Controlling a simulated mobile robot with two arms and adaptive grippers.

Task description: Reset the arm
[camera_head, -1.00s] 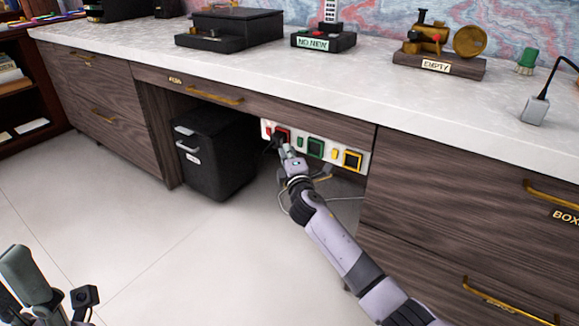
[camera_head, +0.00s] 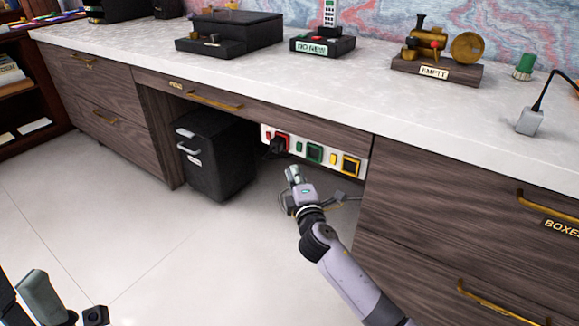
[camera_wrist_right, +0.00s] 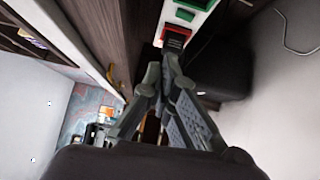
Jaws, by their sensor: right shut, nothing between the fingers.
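My right gripper (camera_head: 292,175) is shut and empty in front of the recess under the desk. It is below and apart from the white socket panel (camera_head: 324,155). In the right wrist view its fingers (camera_wrist_right: 170,60) meet at the tips, with the red socket (camera_wrist_right: 177,30) just beyond them. A black plug (camera_head: 276,147) sits at the red socket in the head view. Part of my left gripper (camera_head: 42,296) shows at the bottom left corner; its fingertips cannot be made out.
Drawers with brass handles (camera_head: 490,300) flank the recess. The floor (camera_head: 190,265) in front is clear.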

